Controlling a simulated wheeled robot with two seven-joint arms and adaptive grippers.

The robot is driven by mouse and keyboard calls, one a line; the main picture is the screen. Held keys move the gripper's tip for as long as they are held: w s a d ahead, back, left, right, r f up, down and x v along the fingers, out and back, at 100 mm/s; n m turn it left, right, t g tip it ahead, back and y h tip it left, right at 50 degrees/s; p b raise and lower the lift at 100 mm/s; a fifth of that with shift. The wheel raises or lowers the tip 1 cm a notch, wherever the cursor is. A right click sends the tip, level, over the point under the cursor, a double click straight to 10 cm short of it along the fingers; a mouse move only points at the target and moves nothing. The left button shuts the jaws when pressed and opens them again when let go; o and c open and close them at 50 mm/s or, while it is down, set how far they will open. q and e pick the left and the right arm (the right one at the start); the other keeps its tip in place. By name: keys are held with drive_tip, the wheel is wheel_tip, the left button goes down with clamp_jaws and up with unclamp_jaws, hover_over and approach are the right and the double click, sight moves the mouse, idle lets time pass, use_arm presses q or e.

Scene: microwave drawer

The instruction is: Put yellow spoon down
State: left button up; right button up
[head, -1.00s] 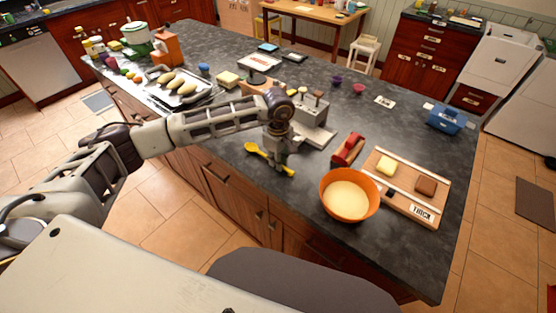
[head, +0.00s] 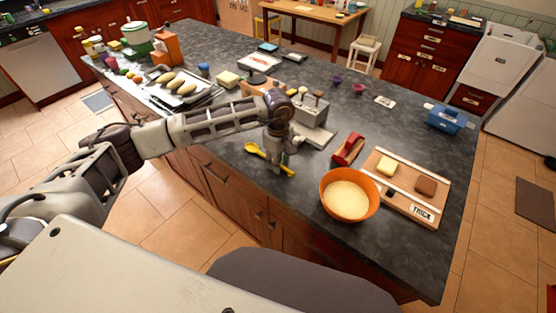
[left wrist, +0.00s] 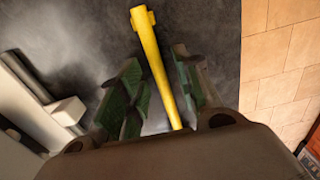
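The yellow spoon (head: 255,150) lies on the dark countertop (head: 233,183) near its front edge; in the head view my left gripper covers its middle. In the left wrist view the spoon (left wrist: 150,48) runs between the two green-padded fingers of my left gripper (left wrist: 158,90). Those fingers stand apart, with dark gaps showing beside the spoon. My left gripper (head: 281,164) points down over the spoon in the head view. My right gripper is not in view.
An orange bowl (head: 348,196) with pale contents stands to the right of the gripper. A grey device (head: 312,112) stands just behind the gripper. Counter to the spoon's left is clear.

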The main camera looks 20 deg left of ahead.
use_arm(q)
wheel_tip(320, 180, up, 14)
drive_tip(key=b, duration=0.2)
drive_tip(key=shift+w+a, duration=0.15)
drive_tip(key=shift+a, duration=0.05)
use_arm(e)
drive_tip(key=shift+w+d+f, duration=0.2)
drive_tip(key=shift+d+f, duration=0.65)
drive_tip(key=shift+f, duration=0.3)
use_arm(q)
drive_tip(key=shift+f, duration=0.1)
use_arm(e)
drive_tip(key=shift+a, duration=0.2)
